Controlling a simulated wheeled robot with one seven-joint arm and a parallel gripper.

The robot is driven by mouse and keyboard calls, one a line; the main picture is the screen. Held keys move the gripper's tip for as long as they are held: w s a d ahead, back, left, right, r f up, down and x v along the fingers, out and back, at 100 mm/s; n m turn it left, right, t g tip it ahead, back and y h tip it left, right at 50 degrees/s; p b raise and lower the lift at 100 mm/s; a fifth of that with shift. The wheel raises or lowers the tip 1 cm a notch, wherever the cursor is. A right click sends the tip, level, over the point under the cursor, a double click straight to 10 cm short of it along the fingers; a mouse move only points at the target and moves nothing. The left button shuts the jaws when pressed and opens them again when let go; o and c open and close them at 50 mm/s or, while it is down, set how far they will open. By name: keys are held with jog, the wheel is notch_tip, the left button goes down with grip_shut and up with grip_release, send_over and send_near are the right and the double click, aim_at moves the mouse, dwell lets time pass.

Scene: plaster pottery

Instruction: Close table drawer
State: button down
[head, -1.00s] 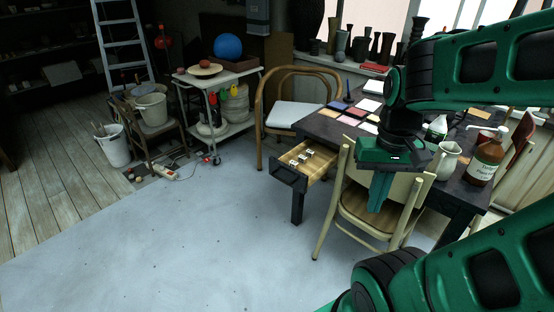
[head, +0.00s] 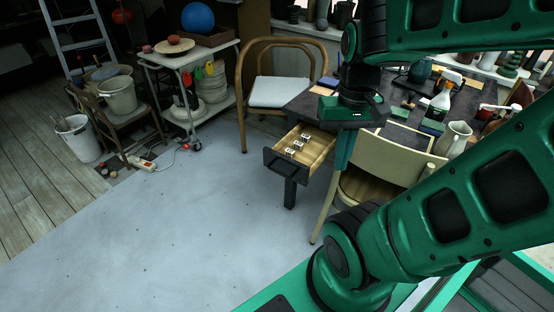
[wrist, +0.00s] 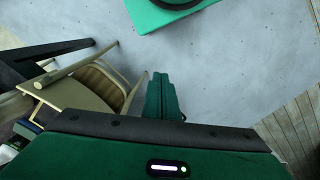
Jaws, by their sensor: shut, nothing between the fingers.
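The table drawer (head: 314,149) stands pulled out at the left end of the dark table (head: 298,108) in the head view. It has a dark front and a pale wood inside with several small light objects in it. My gripper (head: 342,160) points down just right of the drawer in the picture, and no contact shows. Its fingers are together with nothing between them. In the wrist view the shut fingers (wrist: 160,96) point toward the floor, beside a wooden chair. The drawer cannot be made out in the wrist view.
A wooden chair (head: 390,155) stands at the table's near side, close to my gripper; it also shows in the wrist view (wrist: 85,88). A bentwood armchair (head: 280,92) stands behind the drawer. A white cart (head: 205,62) is further left. The grey floor (head: 200,220) before the drawer is clear.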

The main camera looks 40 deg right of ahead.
jog(key=n+t+h, duration=0.1)
jog(key=n+h, duration=0.2)
jog(key=n, duration=2.5)
send_near(279, 159)
jog(key=s+a+r, duration=0.2)
jog(key=s+a, duration=0.2)
jog(key=a, duration=0.1)
jog(key=x, duration=0.3)
jog(key=d+x, duration=0.1)
jog(key=x, duration=0.2)
jog(key=w+d+x, duration=0.1)
jog(key=x, duration=0.3)
jog(key=shift+w+r, duration=0.1)
jog(key=shift+r, duration=0.1)
jog(key=shift+w+d, duration=0.35)
jog(key=shift+d, duration=0.4)
jog(key=shift+d, duration=0.1)
